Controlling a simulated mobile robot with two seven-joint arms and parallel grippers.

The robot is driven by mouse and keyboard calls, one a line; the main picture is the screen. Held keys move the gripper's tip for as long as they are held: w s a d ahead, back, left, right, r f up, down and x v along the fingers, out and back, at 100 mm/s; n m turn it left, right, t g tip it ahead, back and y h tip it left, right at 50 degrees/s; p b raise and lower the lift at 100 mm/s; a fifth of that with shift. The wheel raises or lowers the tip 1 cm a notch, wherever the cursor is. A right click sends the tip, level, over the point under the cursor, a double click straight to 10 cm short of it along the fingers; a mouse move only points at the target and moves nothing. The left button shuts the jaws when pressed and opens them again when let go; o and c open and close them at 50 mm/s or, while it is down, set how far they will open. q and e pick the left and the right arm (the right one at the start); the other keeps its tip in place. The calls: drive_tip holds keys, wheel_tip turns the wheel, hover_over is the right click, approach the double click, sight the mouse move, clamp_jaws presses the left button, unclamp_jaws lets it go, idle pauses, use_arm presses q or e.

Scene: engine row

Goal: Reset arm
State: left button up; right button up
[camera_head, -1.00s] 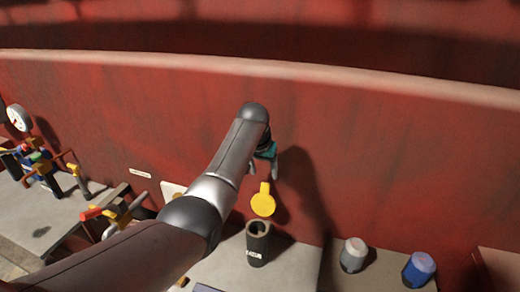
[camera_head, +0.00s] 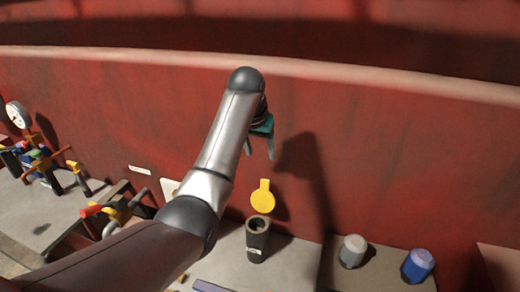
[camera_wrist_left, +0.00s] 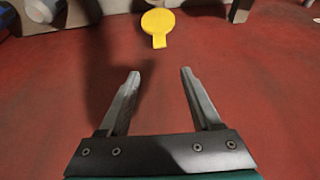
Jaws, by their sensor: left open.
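My left arm reaches in from the lower left of the head view. Its gripper (camera_head: 260,150) hangs in front of the red wall, above a yellow round tag (camera_head: 262,196) and a dark cylinder (camera_head: 257,240) with an open top. In the left wrist view the two fingers (camera_wrist_left: 158,100) stand apart with nothing between them. The yellow tag (camera_wrist_left: 158,26) shows beyond the fingertips, apart from them. My right gripper is not in view.
A grey-capped knob (camera_head: 352,251) and a blue one (camera_head: 418,266) stand on the ledge at right. Valves with coloured handles (camera_head: 112,212) and a pressure gauge (camera_head: 17,115) are at left. The red wall (camera_head: 400,160) beside the gripper is clear.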

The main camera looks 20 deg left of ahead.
use_arm(q)
drive_tip(key=s+f, duration=1.6)
drive_tip(key=s, duration=0.1)
drive_tip(key=s+f+m, duration=0.1)
drive_tip(key=s+m, duration=0.1)
drive_tip(key=s, duration=1.9)
wheel_tip(320, 180, down, 31)
drive_tip(key=s+d+g+b, duration=0.1)
drive_tip(key=g+b, duration=0.1)
drive_tip(key=b, duration=0.8)
drive_tip(key=s+a+f+b, duration=0.1)
drive_tip(key=s+f+b, duration=0.4)
drive_tip(key=s+f, duration=0.3)
drive_tip(key=s+a+f+g+b, duration=0.1)
drive_tip(key=s+f+b, duration=0.4)
drive_tip(key=f, duration=1.2)
drive_tip(key=s, duration=0.3)
drive_tip(key=shift+s+a, duration=0.15)
drive_tip(key=shift+a, duration=0.2)
